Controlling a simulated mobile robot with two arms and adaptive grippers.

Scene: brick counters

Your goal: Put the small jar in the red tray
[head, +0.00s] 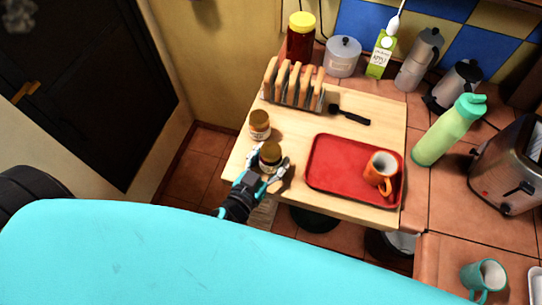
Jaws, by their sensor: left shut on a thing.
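The small jar (270,157), with a dark brownish lid, is between the fingers of my left gripper (274,172) at the front left of the wooden board. The gripper is shut on it. I cannot tell whether the jar touches the board. The red tray (330,184) lies on the board to the right of the gripper, with an orange mug (379,170) at its right end. Another jar (260,124), with a brown lid and pale label, stands just behind the held one. My right gripper is not in view.
A toast rack (293,86) with bread and a dark-handled utensil (348,115) are at the back of the wooden board (385,125). A green bottle (449,131) and toaster (508,172) stand to the right. The tray's left and middle are clear.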

